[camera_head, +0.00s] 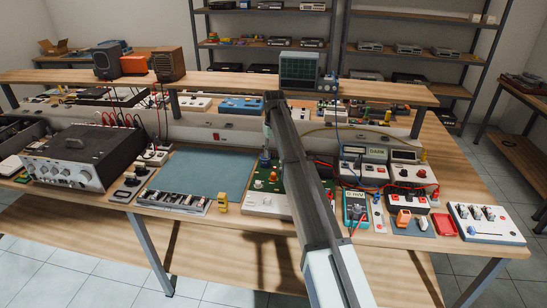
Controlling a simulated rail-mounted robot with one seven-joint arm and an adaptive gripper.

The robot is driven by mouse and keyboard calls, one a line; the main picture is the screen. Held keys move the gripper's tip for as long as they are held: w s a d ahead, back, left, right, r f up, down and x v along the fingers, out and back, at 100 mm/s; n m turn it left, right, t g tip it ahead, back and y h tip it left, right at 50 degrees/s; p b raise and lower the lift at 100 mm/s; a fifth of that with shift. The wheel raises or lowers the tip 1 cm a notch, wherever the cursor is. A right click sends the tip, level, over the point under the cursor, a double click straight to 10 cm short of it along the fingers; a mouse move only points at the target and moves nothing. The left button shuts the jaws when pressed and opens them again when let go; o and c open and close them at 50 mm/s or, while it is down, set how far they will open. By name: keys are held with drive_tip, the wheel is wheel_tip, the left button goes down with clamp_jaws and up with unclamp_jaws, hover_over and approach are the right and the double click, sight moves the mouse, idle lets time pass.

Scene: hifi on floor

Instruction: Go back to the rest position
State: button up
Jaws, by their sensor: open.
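My arm rises from the bottom of the head camera view, white near the front and dark grey farther on. It reaches over the wooden workbench (278,238), and its dark far end is near the raised shelf at the back. No gripper fingers can be made out on it, and I see nothing held. The arm hides part of the bench's middle.
A large grey instrument (75,160) stands at the left, beside a blue-green mat (203,172). Several small devices with cables crowd the right. An oscilloscope (300,70) and two speakers (168,65) stand on the raised shelf (215,83). The tiled floor in front is clear.

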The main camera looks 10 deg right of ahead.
idle(0.3)
